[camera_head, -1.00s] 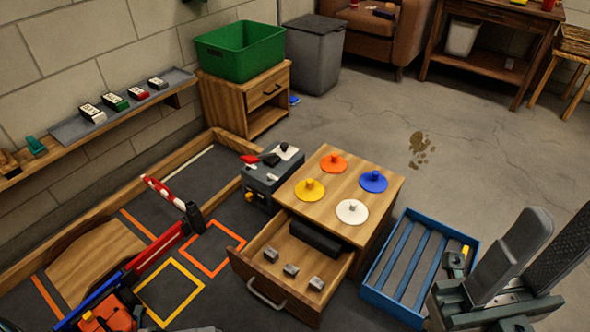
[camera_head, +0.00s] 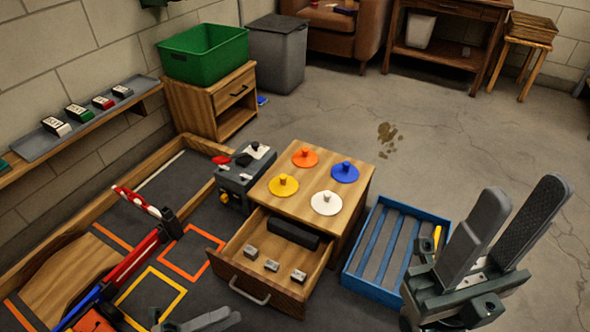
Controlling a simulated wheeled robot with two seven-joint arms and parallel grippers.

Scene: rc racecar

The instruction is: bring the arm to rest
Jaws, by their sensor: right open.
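My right gripper (camera_head: 522,196) is at the lower right with its two long grey fingers pointing up and apart. It is empty and stands in front of the blue slatted crate (camera_head: 352,278), seemingly above the floor. My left gripper (camera_head: 205,321) shows only as grey parts at the bottom edge, near the open drawer; most of it is cut off and its opening is unclear. No object is seen in either gripper.
A wooden cabinet (camera_head: 353,190) bears orange, blue, yellow and white knobbed discs. Its open drawer (camera_head: 234,262) holds several small grey blocks. A walled track (camera_head: 196,140) with a red-and-white barrier (camera_head: 136,201) lies left. Open floor (camera_head: 440,130) lies behind the crate.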

